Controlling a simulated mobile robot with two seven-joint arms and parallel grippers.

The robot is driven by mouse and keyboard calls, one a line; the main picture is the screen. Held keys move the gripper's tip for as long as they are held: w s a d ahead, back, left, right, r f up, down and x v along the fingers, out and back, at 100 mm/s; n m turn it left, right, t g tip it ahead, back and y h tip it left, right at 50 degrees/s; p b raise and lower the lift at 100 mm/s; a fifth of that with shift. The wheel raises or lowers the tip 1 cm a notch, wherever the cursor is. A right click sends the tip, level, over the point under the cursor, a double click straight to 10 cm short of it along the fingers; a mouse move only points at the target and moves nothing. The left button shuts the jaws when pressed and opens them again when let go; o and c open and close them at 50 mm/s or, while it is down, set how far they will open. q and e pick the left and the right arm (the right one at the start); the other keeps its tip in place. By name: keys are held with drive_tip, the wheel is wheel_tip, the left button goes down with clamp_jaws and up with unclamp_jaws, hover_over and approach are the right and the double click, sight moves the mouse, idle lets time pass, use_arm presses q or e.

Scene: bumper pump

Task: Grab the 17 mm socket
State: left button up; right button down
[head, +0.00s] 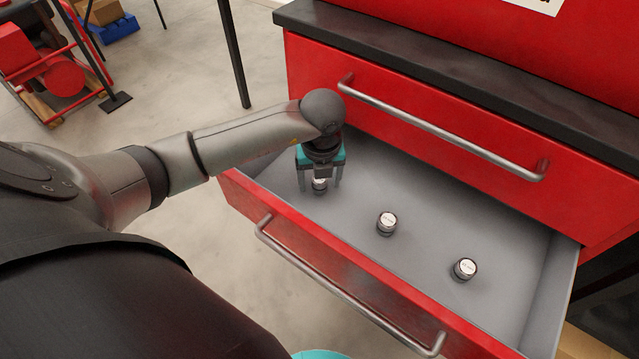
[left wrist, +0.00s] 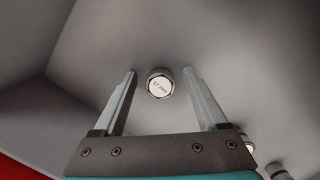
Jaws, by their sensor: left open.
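The 17 mm socket (left wrist: 160,83) stands upright on the drawer floor, its white top reading "17 mm" in the left wrist view. In the head view the socket (head: 319,185) shows between the fingers of my left gripper (head: 319,186). In the left wrist view my left gripper (left wrist: 160,100) is open, with one finger on each side of the socket and a gap on both sides. Its fingers point down into the drawer. My right gripper is not in view.
The open red drawer (head: 335,240) has a grey floor. Two other sockets stand in it, one near the middle (head: 386,223) and one to the right (head: 464,269). The closed upper drawer's handle (head: 440,130) juts out above. The floor between the sockets is clear.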

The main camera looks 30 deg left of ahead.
use_arm(q)
drive_tip(key=shift+c, duration=0.3)
clamp_jaws()
idle(0.3)
